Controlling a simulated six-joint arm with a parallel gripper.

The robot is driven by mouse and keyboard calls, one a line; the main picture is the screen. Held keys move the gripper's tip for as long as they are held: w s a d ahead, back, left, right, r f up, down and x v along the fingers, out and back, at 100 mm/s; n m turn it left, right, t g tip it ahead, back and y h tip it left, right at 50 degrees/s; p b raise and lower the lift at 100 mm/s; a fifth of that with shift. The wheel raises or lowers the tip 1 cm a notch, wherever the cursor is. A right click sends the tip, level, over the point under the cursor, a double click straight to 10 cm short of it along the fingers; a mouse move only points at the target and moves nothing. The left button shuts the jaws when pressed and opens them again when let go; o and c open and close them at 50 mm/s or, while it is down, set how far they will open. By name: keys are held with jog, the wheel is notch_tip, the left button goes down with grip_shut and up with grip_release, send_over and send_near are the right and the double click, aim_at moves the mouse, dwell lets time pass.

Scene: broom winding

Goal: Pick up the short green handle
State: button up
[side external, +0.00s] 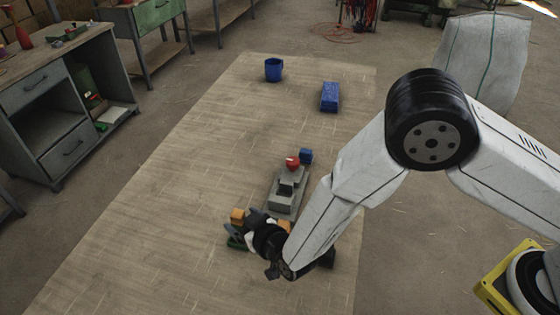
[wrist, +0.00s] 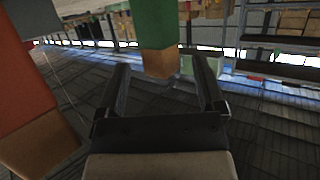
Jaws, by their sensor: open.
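The short green handle (wrist: 153,20) with a wooden end (wrist: 158,63) shows at the top middle of the wrist view. Its wooden end lies between the two fingers of my gripper (wrist: 162,68), with gaps on both sides. My gripper is open and holds nothing. In the side view my gripper (side external: 236,232) is low over the front part of the board, and a little green (side external: 236,243) shows beneath it. The rest of the handle there is hidden by my gripper.
A red piece with a wooden end (wrist: 35,140) is close on the left in the wrist view. A grey fixture (side external: 282,200) with red and blue parts stands behind my gripper. A blue cup (side external: 273,70) and blue block (side external: 329,97) stand far back. The board's left side is clear.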

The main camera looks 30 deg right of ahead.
aim_at(234, 213)
jog(key=shift+x, duration=2.25)
grip_shut()
